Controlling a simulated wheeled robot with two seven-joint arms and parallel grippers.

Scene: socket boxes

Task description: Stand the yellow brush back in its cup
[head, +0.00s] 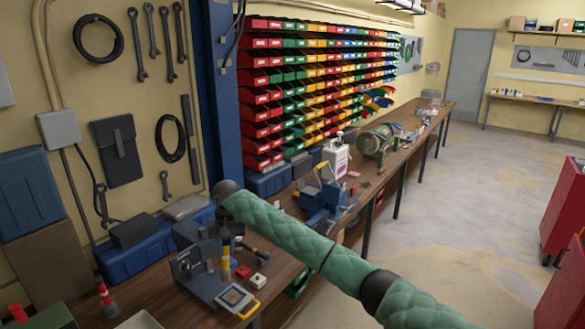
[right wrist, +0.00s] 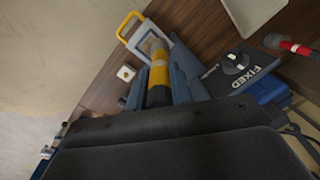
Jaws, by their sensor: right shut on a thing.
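The yellow brush (right wrist: 158,76), a banded yellow and dark cylinder with a pale end, sits between the jaws of my right gripper (right wrist: 160,90). In the head view the yellow brush (head: 226,264) hangs roughly upright under my right gripper (head: 227,246), above or beside a blue-grey device on the bench. My right gripper is shut on it. I cannot tell whether its lower end touches anything. I cannot make out the cup for certain in either view. My left gripper is not in view.
A yellow-handled panel (head: 236,298), a white block (head: 259,281) and a red box (head: 242,271) lie close by on the wooden bench (head: 160,292). A red-and-white striped object (head: 105,296) stands at left. A blue case (head: 150,262) lies behind.

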